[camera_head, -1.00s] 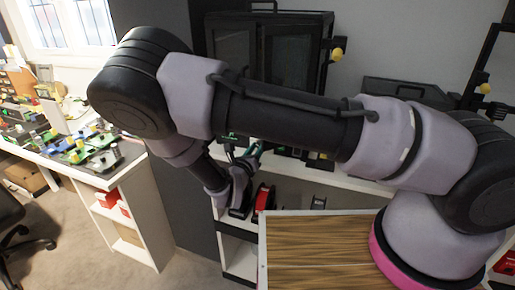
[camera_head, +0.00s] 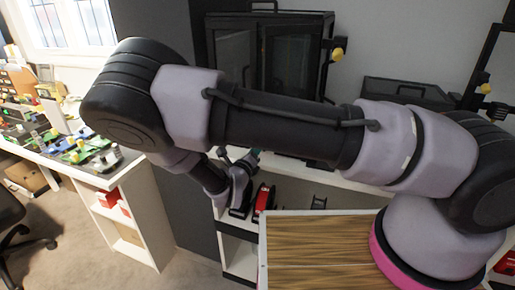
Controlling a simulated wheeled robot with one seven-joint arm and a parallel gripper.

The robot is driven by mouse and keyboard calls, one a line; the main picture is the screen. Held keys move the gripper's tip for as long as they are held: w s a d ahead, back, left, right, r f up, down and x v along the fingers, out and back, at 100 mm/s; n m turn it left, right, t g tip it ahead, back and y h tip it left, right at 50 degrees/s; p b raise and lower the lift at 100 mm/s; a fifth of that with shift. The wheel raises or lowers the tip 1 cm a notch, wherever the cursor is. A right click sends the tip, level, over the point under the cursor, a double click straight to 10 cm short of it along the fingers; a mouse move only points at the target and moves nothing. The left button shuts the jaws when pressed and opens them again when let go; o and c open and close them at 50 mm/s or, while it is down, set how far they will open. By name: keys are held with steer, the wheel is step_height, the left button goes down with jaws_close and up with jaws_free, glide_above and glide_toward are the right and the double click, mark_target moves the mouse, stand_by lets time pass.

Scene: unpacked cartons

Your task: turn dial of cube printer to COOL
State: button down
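The cube printer (camera_head: 291,55) looks to be the black boxy enclosure with dark glass panels on the white shelf unit against the back wall. Its lower front is hidden behind my arm, and I cannot make out a dial or any COOL mark. My gripper (camera_head: 250,158) is in front of the printer's lower left part, just under my forearm. It is small and partly hidden, so I cannot tell whether its fingers are open or whether they touch anything.
A white shelf (camera_head: 345,180) holds a red and black item (camera_head: 262,199) below the printer. A dark case (camera_head: 405,92) stands to the right. A cluttered white desk (camera_head: 100,180) is at the left, with a black chair (camera_head: 15,225). Carpet between is clear.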

steer(key=c, duration=0.5)
jaws_free()
steer(key=shift+c, duration=0.2)
steer(key=shift+s, duration=0.1)
steer(key=v, duration=1)
steer(key=shift+s, duration=0.3)
steer(key=shift+a, duration=0.15)
